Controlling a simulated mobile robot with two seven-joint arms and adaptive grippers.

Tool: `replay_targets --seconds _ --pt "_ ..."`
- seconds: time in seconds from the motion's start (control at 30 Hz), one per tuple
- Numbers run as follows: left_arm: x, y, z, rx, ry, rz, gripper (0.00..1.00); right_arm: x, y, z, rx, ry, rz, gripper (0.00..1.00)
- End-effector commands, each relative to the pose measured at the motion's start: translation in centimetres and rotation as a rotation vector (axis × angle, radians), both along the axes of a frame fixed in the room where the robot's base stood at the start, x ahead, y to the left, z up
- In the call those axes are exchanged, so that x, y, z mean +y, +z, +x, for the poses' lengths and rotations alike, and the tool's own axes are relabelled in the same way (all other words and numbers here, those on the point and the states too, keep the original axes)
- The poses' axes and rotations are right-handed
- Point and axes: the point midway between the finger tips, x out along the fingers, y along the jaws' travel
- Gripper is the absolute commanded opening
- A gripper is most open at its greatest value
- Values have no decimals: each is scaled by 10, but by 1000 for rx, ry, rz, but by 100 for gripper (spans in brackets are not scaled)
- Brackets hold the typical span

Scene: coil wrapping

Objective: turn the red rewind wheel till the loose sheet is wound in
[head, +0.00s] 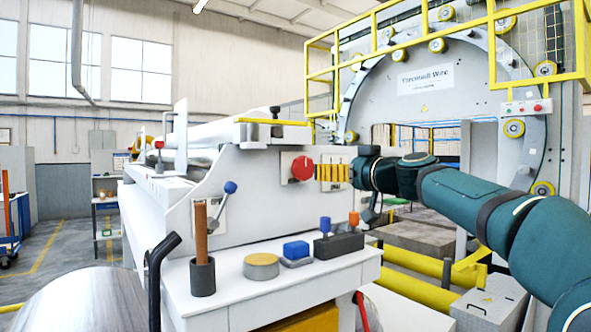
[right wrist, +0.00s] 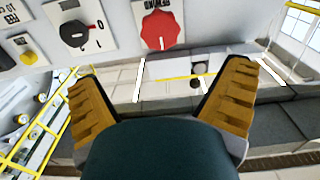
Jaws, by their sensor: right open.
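The red rewind wheel (head: 302,168) is a scalloped red knob on a white plate on the machine's side panel. In the right wrist view the red wheel (right wrist: 161,29) shows at the top, with "REWIND" lettering on its plate. My right gripper (head: 322,172) is just right of the wheel in the head view. In the right wrist view its yellow ribbed fingers (right wrist: 160,76) are spread wide with nothing between them, and the wheel is beyond them, apart from both. I cannot make out the loose sheet. My left gripper is out of view.
A black rotary switch (right wrist: 75,33) sits beside the wheel. A blue-knobbed lever (head: 230,187) sticks out left of it. Below, a shelf holds a dark cup (head: 202,278), a yellow-topped tin (head: 261,266) and a blue block (head: 296,250). A large ring (head: 430,82) stands behind.

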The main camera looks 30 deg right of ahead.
Motion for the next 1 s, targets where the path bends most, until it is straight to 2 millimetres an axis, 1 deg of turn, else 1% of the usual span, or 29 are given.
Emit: replay_targets --seconds 0.17,0.4,0.6,0.8,1.0 --pt "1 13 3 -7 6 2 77 3 1 27 3 3 3 97" --pt "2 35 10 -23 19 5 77 7 2 74 3 3 3 97" --pt "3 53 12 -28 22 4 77 9 2 109 3 2 3 97" --pt "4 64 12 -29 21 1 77 10 0 128 3 1 2 97" --pt "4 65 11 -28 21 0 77 11 -1 133 2 0 2 97"
